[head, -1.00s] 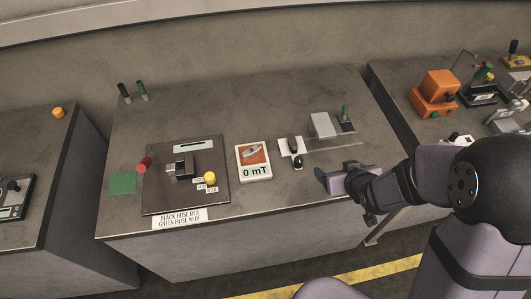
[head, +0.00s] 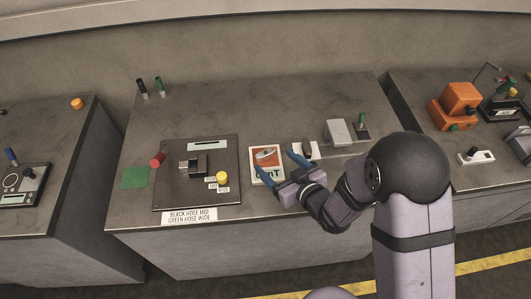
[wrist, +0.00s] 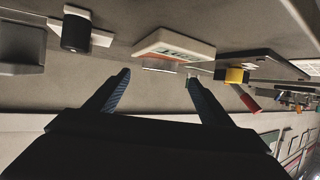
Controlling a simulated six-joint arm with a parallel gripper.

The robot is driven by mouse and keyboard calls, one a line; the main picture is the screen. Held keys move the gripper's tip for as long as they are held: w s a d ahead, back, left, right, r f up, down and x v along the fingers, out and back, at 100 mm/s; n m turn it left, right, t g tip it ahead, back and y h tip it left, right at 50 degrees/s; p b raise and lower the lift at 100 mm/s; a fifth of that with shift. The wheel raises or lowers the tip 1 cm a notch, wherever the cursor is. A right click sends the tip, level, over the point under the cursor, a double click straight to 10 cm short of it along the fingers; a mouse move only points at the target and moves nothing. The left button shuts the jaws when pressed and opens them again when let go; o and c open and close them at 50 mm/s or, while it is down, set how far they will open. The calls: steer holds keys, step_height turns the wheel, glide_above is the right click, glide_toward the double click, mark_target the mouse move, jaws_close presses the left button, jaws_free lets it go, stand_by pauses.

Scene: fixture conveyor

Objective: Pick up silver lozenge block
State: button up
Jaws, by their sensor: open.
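The silver lozenge block (head: 265,155) lies on the reddish-brown panel of a small white meter (head: 252,164) labelled mT. My gripper (head: 274,160) is open, with its two blue fingers spread over the front part of the meter. Nothing is between the fingers that I can see as held. In the wrist view my gripper (wrist: 158,76) points toward the meter (wrist: 175,45), which appears just ahead of the fingertips. My left finger partly covers the meter's readout in the head view.
Left of the meter stands a dark fixture plate (head: 170,190) with a yellow knob (head: 222,178). A red cylinder (head: 157,160) and a green square (head: 134,177) are farther left. Right are a dark-knobbed white switch (head: 307,150) and a grey block (head: 339,132). The bench behind the meter is clear.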

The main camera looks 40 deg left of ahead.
mark_target(265, 152)
steer(key=shift+p+x, duration=1.2)
steer(key=shift+x, duration=1.55)
steer(key=c, duration=1.3)
steer(key=shift+r, duration=0.15)
steer(key=shift+w+r+b, duration=0.1)
steer(key=shift+r+b, duration=0.95)
steer(key=shift+r, duration=3.85)
